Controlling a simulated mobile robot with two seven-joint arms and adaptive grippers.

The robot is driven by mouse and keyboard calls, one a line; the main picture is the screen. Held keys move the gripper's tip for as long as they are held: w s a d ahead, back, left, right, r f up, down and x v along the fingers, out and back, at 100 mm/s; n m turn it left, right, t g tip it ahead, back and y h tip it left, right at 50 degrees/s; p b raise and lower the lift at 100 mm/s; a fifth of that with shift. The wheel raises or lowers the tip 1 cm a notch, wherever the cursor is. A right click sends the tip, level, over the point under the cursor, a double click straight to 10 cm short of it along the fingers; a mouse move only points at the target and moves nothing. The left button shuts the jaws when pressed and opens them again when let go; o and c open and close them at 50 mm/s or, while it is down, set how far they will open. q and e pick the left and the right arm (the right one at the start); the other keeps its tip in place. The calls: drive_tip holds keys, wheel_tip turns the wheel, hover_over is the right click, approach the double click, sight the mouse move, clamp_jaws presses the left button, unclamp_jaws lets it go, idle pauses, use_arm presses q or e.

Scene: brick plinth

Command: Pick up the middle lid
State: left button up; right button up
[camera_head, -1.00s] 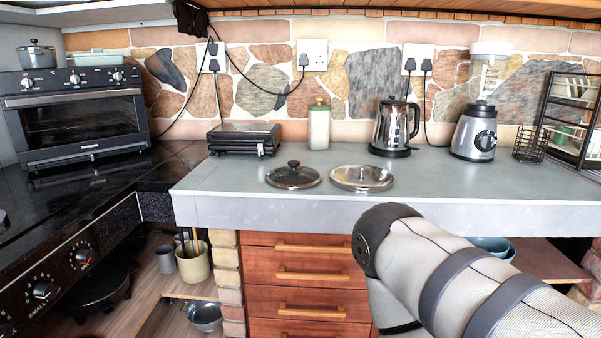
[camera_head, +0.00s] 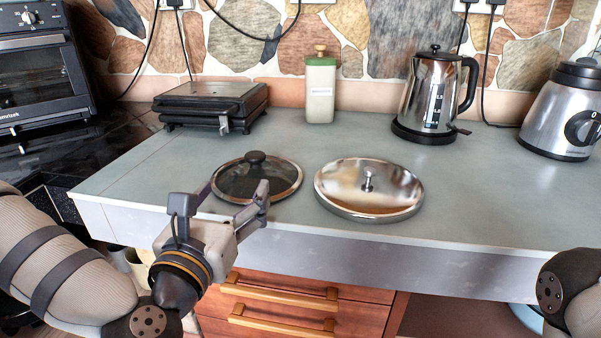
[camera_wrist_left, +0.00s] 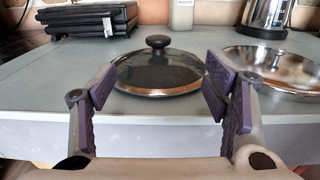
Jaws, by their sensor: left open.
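Two round lids lie on the counter. One is a dark glass lid (camera_head: 232,184) with a steel rim and black knob, left of centre. The other is a shiny steel lid (camera_head: 340,180) with a small metal knob, to its right. I cannot tell which counts as the middle one. My left gripper (camera_head: 226,205) is open and empty at the counter's front edge, just in front of the glass lid. In the left wrist view the glass lid (camera_wrist_left: 160,75) shows beyond and between the open fingers, apart from them. My right gripper is out of view.
A black grill (camera_head: 212,103) stands behind the glass lid, a green-topped canister (camera_head: 320,90) behind both lids. A kettle (camera_head: 428,100) and a blender (camera_head: 560,125) stand at right. The counter (camera_head: 480,195) is clear right of the steel lid.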

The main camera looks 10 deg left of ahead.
sight(252, 163)
use_arm(q)
drive_tip(key=w, duration=1.1)
drive_tip(key=shift+a, duration=0.1)
drive_tip(key=shift+s, duration=0.1)
drive_tip(key=c, duration=1.6)
drive_tip(key=shift+f, duration=0.15)
clamp_jaws()
